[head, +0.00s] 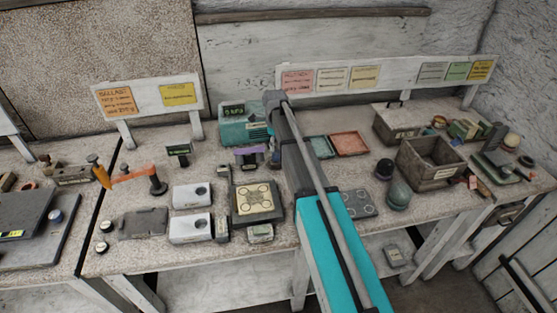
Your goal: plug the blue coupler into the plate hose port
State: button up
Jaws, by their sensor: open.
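A square plate (243,217) with a pale top marked with several rings lies near the front middle of the bench. Its hose port is too small to make out. A teal box with a small display (232,130) stands behind it, partly hidden by my arm. I cannot pick out the blue coupler with certainty; the space behind my arm is hidden. My arm crosses the picture from the bottom, passing just right of the plate. My gripper does not show.
A purple-topped piece (249,151) stands behind the plate. Two white blocks (185,231) and an orange bar on a dark post (133,176) are to the left. A wooden box (429,178), dark domes (398,193) and a red tray (350,144) are to the right.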

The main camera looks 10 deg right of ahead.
aim_at(276, 151)
jog(key=shift+f, duration=0.3)
jog(key=shift+d+f+b, duration=0.1)
jog(key=shift+f+b, duration=2.35)
jog(key=shift+b, duration=0.15)
grip_shut()
